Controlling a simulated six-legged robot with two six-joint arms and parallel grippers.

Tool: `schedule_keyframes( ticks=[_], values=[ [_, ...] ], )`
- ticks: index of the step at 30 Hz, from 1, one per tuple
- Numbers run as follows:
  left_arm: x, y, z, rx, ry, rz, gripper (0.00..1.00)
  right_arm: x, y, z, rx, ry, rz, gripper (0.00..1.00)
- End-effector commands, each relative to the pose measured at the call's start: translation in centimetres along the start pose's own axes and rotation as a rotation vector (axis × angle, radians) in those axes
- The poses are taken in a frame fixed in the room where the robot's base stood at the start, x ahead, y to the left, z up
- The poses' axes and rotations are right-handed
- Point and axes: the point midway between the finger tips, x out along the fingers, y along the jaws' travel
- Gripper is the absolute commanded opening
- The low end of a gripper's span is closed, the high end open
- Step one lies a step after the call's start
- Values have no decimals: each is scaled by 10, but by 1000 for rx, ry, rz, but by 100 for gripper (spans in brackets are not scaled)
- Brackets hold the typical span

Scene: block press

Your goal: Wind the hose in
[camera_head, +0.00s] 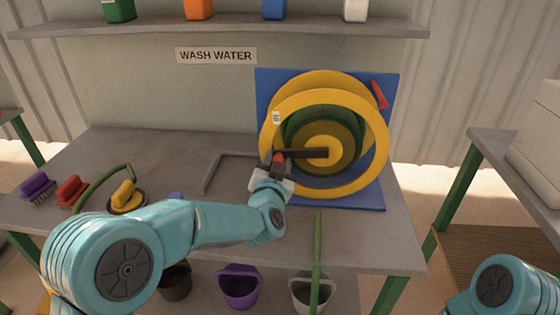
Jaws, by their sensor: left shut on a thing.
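The hose reel (343,186) has yellow rims and stands on the bench against a blue board (372,202). Some green hose (343,120) is wound inside it. A dark crank arm (305,153) runs left from the hub to a red handle (278,158). My left gripper (275,172) is shut on the red handle, and its fingers partly hide it. A straight length of green hose (318,245) hangs from below the reel over the bench's front edge. My right arm shows only at the bottom right; its gripper is out of view.
A purple brush (37,187), a red brush (72,190) and a yellow item (125,195) lie at the bench's left, near a curved green strip (100,182). A grey bracket (220,168) lies left of the reel. Buckets, one purple (239,288), stand below.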

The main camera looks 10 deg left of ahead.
Motion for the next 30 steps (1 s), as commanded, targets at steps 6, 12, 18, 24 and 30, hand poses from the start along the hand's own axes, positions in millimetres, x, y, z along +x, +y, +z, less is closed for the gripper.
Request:
schedule_keyframes(
  ticks=[6,12,18,24,30],
  values=[
    [0,-7,-15,106,-2,-8,0,-18,-6,0,0,0,0,0],
    [-1,-9,-19,157,-3,-11,0,-23,-8,0,0,0,0,0],
    [-1,-9,-20,172,-4,-12,0,-24,-9,0,0,0,0,0],
    [-1,-9,-20,173,-3,-12,0,-24,-9,0,0,0,0,0],
    [-1,-9,-20,172,-3,-12,65,-24,-9,0,0,0,0,0]
  ],
)
